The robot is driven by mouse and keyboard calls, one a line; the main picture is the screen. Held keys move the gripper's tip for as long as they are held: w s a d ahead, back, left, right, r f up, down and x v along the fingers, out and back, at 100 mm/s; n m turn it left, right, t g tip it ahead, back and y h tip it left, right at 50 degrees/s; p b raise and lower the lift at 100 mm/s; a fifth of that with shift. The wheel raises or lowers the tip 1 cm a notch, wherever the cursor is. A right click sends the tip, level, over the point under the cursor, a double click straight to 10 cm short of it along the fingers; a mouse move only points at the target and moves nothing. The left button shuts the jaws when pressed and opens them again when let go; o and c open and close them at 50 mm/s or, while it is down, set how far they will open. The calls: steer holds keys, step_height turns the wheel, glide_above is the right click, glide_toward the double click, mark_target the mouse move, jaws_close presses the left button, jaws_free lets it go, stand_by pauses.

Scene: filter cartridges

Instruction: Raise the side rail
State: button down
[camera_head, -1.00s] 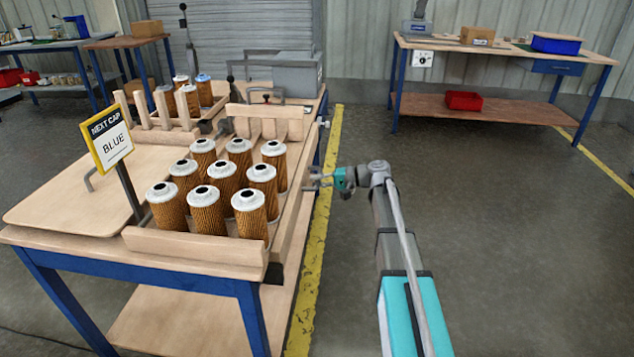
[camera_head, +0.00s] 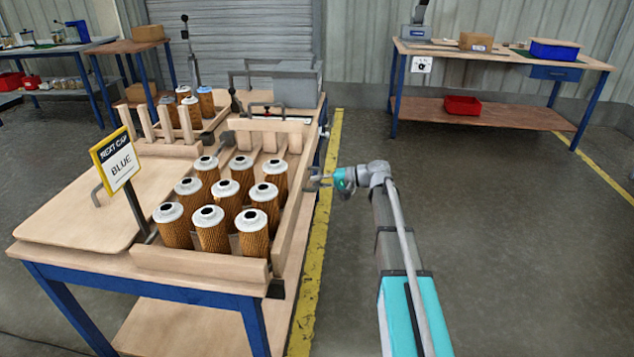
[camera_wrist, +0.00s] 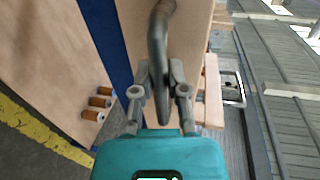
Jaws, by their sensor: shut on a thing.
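The side rail (camera_head: 293,222) is a long wooden board along the right side of the cartridge tray, on the blue-legged table. Several brown pleated filter cartridges (camera_head: 212,232) with white caps stand upright beside it in the tray. My gripper (camera_head: 318,180) is at the rail's outer right side. In the wrist view, my gripper (camera_wrist: 160,90) is shut on a dark grey curved handle (camera_wrist: 158,45), with a finger on each side of it. A wooden board (camera_wrist: 193,45) lies behind the handle. The head view shows the handle too small to make out clearly.
A "NEXT CAP BLUE" sign (camera_head: 115,160) stands at the table's left over a flat wooden board (camera_head: 75,215). A second rack of cartridges (camera_head: 190,105) is at the back. Open floor (camera_head: 480,230) lies to the right, with a workbench (camera_head: 500,55) behind.

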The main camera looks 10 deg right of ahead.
steer(key=shift+w+r, duration=0.1)
steer(key=shift+r, duration=0.1)
steer(key=c, duration=0.6)
jaws_free()
steer(key=shift+c, duration=0.2)
steer(key=shift+f, duration=0.1)
